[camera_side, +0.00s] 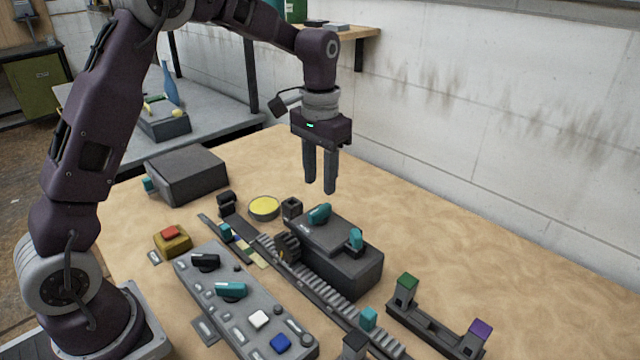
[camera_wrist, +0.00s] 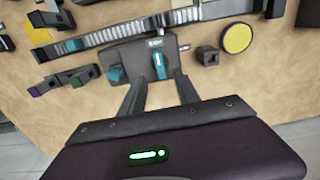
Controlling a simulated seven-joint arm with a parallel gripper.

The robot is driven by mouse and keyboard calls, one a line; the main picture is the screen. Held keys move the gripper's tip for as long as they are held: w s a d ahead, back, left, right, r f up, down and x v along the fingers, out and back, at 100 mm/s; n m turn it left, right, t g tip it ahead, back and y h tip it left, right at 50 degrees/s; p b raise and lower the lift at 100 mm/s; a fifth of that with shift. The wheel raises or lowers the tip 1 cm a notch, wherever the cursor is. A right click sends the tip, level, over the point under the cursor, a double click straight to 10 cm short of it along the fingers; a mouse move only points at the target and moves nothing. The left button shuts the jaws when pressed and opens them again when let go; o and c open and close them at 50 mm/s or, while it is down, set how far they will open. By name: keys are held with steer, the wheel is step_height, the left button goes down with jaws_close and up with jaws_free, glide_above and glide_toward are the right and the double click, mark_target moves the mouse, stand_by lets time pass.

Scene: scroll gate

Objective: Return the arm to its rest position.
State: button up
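My gripper (camera_side: 319,184) hangs pointing down above the table, over the far side of a dark grey box with teal knobs (camera_side: 345,262). Its two fingers are parallel with a gap between them, and nothing shows in the gap. In the wrist view my gripper (camera_wrist: 160,88) also shows its fingers apart, with the teal-knobbed box beyond them. The fingertips appear clear of the box. My arm is bent, rising from its base at the left and reaching over to the right.
A control panel (camera_side: 228,286) with knobs and buttons, a toothed rail (camera_side: 318,285), a yellow disc (camera_side: 264,207), a red button (camera_side: 170,232) and a large grey box (camera_side: 187,175) stand on the table. A bracket with green and purple blocks (camera_side: 435,325) is front right. A wall (camera_side: 500,110) stands behind.

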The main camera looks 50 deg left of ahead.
steer(key=s+d+r+t, duration=0.1)
steer(key=s+r, duration=0.5)
steer(key=r, duration=0.1)
steer(key=s+d+r+t, duration=0.1)
steer(key=s+t, duration=0.1)
steer(key=s, duration=0.9)
steer(key=s+d+r+t, duration=0.1)
steer(key=s+t, duration=0.1)
steer(key=s, duration=0.9)
steer(key=shift+s+d+t, duration=0.2)
steer(key=shift+d+t, duration=0.1)
